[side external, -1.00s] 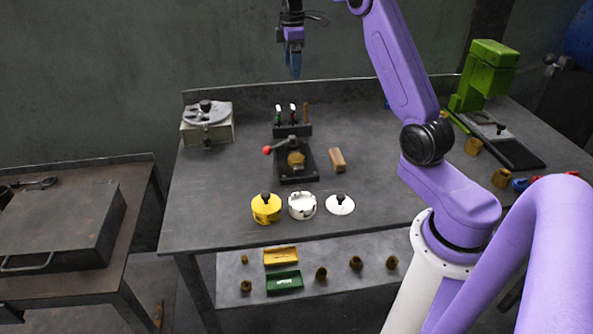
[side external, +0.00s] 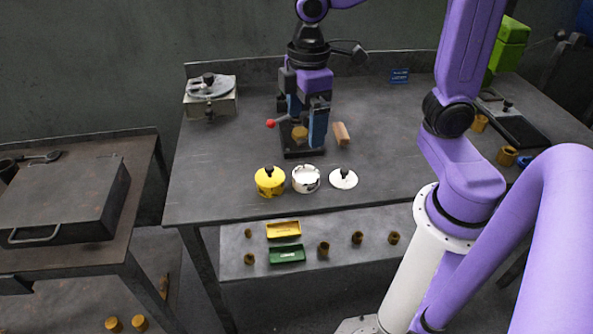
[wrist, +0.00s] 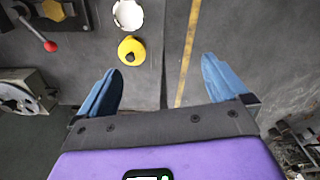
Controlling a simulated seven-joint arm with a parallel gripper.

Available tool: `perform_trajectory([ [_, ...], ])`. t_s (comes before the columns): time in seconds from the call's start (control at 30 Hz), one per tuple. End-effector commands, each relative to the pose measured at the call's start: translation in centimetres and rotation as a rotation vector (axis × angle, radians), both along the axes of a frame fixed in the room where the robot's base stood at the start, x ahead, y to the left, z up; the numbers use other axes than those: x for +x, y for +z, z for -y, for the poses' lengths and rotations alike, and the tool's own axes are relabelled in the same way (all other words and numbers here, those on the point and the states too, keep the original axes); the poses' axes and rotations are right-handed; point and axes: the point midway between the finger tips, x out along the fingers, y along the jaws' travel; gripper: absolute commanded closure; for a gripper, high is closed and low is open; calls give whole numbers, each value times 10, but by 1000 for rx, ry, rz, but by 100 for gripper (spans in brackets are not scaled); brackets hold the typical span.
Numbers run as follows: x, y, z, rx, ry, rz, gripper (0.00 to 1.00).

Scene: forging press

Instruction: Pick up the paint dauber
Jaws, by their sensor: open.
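A yellow pot (side external: 270,182) with a black knob-like piece (side external: 269,171) on top sits near the table's front edge. That black piece may be the paint dauber's handle; I cannot tell for sure. The pot also shows in the wrist view (wrist: 126,45), beyond my fingers and slightly left of centre. My gripper (side external: 306,126) is open and empty, pointing down over the small black press (side external: 290,152) behind the pot. Its two blue fingers are wide apart in the wrist view (wrist: 163,85). The rack of handled tools seen earlier is hidden behind my gripper.
A white pot (side external: 306,184) and a white lid (side external: 343,179) stand right of the yellow pot. A red-balled lever (side external: 270,123) and a brown block (side external: 341,134) are near my gripper. A grey device (side external: 210,100) stands at the back left. The table's left front is clear.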

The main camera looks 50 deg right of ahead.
Motion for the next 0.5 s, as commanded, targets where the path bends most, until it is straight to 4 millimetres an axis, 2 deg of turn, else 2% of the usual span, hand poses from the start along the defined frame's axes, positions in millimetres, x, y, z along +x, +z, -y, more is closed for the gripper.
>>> perform_trajectory([
  [0.03, -21, -3, -1, 1, 18, 0, 0],
  [0.2, -81, -18, 2, 6, 51, -1, 0],
  [0.3, -109, -27, 9, 8, 67, -2, 0],
  [0.47, -134, -36, 19, 10, 80, -4, 0],
  [0.5, -137, -37, 20, 11, 82, -3, 10],
])
